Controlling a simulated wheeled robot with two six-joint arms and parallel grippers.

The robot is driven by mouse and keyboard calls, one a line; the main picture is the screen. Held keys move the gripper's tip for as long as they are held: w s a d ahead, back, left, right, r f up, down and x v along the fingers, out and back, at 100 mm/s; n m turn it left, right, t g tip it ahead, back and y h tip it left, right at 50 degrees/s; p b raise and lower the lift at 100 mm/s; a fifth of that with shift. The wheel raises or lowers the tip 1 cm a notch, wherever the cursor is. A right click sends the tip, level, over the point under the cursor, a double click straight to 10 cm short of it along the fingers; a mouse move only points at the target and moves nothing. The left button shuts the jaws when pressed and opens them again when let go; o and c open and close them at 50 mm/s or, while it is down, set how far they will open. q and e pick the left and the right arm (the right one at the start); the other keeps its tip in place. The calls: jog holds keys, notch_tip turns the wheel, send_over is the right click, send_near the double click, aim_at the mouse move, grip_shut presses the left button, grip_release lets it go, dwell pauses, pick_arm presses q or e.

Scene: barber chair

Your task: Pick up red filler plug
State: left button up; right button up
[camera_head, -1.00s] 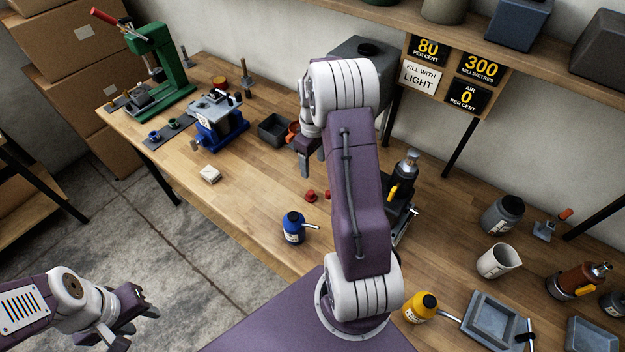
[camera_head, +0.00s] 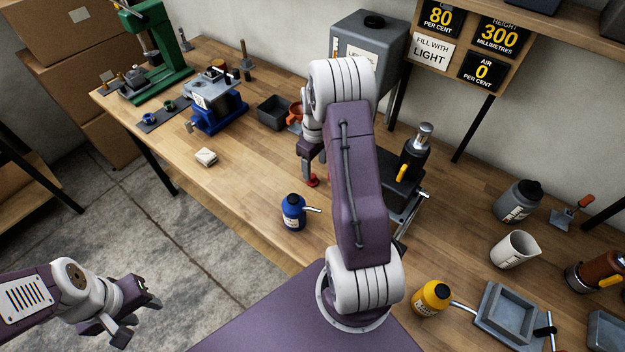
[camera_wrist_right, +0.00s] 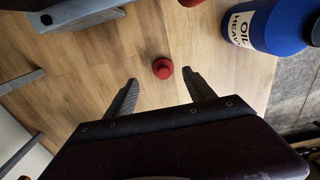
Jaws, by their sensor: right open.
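A small red plug (camera_wrist_right: 163,68) with a round flange lies on the wooden bench in the right wrist view. It sits just beyond and between the spread fingertips of my right gripper (camera_wrist_right: 160,77), which is open and empty. In the head view a red plug (camera_head: 313,181) shows beside the lowered right gripper (camera_head: 307,170); the arm hides part of the area. A second red piece (camera_wrist_right: 190,2) is cut off at the top edge of the right wrist view. My left gripper (camera_head: 139,321) is open and empty, over the floor at lower left.
A blue oil bottle (camera_wrist_right: 264,27) stands close by; it also shows in the head view (camera_head: 293,212). A black bottle jack (camera_head: 415,152) stands right of the arm. A dark open bin (camera_head: 273,112) and an orange-red funnel (camera_head: 295,115) are behind.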

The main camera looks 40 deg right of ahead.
aim_at(313, 175)
jog(key=shift+w+f, duration=0.1)
jog(key=shift+f, duration=0.45)
jog(key=f, duration=0.2)
jog(key=f+p, duration=0.1)
jog(key=f, duration=0.1)
jog(key=shift+a, duration=0.4)
jog(key=shift+d+f, duration=0.1)
jog(key=shift+f, duration=0.2)
grip_shut()
